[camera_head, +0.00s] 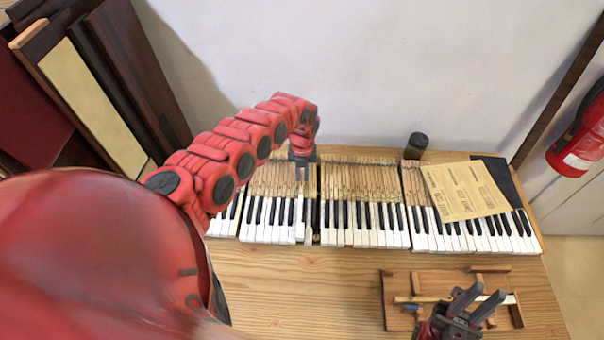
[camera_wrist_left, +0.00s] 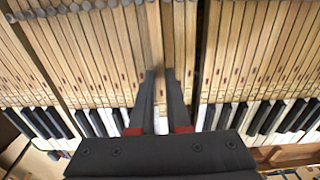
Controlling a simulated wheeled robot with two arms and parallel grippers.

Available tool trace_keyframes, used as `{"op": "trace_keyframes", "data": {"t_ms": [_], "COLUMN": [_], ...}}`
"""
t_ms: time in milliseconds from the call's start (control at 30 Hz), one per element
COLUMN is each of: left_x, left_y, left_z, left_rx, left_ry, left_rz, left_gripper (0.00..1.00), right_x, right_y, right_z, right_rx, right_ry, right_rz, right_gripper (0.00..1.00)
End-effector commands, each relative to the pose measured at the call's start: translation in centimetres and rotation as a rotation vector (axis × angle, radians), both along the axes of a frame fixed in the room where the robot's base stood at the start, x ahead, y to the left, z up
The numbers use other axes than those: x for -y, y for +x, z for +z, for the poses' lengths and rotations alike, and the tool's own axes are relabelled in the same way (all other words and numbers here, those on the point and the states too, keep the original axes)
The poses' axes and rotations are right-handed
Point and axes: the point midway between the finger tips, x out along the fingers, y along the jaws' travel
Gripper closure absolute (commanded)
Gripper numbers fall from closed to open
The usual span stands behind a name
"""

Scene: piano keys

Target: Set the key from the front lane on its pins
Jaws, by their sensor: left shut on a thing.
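My left gripper (camera_head: 302,172) reaches down over the back part of the keyboard (camera_head: 360,225). In the left wrist view its two fingers (camera_wrist_left: 160,78) are closed on a wooden piano key (camera_wrist_left: 154,40), with the key's white front (camera_wrist_left: 160,122) showing between them. The held key lies along the row of keys. A narrow dark gap shows beside its white front in the head view. The fingers hide the pins and whether the key is fully seated. My right gripper (camera_head: 477,304) is open and empty over the wooden tray at the front right.
A dark jar (camera_head: 416,145) stands behind the keyboard. Bare table (camera_head: 300,285) lies in front.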

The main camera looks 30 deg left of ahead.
Motion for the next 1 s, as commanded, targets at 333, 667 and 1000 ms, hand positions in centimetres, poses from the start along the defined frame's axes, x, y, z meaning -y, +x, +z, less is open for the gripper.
{"op": "trace_keyframes", "data": {"t_ms": [333,667,1000], "left_x": [0.0,0.0,0.0], "left_y": [0.0,0.0,0.0], "left_z": [-0.6,-1.1,-1.3], "left_rx": [0.0,0.0,0.0], "left_ry": [0.0,0.0,0.0], "left_rz": [0.0,0.0,0.0], "left_gripper": [1.0,1.0,0.77], "right_x": [0.0,0.0,0.0], "right_y": [0.0,0.0,0.0], "right_z": [-0.5,-0.9,-1.0], "right_rx": [0.0,0.0,0.0], "right_ry": [0.0,0.0,0.0], "right_rz": [0.0,0.0,0.0], "right_gripper": [0.74,0.74,0.74]}}
